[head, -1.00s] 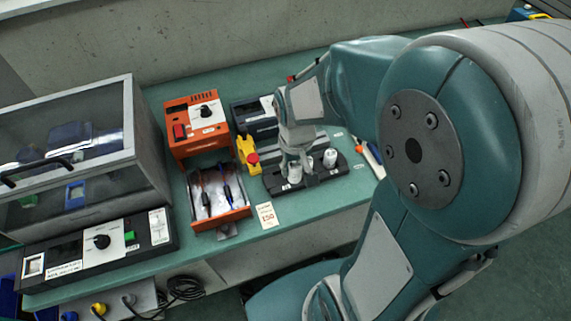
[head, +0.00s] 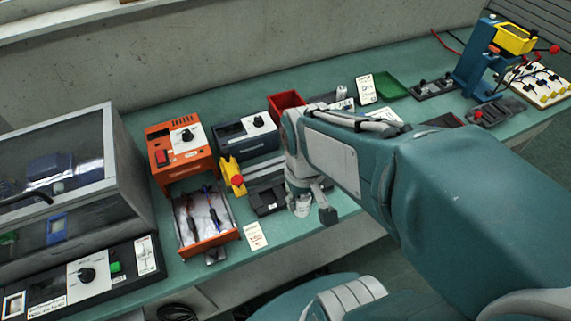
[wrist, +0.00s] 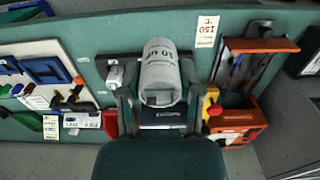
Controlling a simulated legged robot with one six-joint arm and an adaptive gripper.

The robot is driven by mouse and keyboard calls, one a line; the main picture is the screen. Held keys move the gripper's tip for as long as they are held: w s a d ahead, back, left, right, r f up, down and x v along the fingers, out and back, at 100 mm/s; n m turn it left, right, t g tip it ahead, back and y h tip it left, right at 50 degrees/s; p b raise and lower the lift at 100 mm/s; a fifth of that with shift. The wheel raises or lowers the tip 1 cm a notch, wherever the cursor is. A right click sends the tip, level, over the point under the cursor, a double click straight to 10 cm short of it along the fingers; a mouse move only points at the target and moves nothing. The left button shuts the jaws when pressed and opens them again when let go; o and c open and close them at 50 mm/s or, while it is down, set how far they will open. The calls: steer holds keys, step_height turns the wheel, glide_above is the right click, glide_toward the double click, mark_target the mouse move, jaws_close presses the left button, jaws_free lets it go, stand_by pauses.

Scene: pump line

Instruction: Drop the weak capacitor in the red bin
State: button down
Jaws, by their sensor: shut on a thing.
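My gripper (head: 311,204) is shut on a pale capacitor (head: 303,207), held above the front of the bench. In the wrist view the capacitor (wrist: 160,70), marked "10 uF", sits between the two fingers (wrist: 160,98). The red bin (head: 287,99) stands at the back of the bench, behind my gripper and partly hidden by my arm. A piece of it shows beside a finger in the wrist view (wrist: 110,123). Another pale capacitor (wrist: 115,76) stands in the black holder, left of the held one; my gripper hides it in the head view.
The black holder (head: 268,202) lies beside a yellow block with a red button (head: 232,175). An orange unit (head: 178,150), an open drawer with probes (head: 202,220) and a dark meter (head: 246,134) stand left. A green tray (head: 391,86) and blue press (head: 475,70) are at right.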

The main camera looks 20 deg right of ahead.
steer(key=shift+r, duration=1.55)
steer(key=shift+w, duration=0.1)
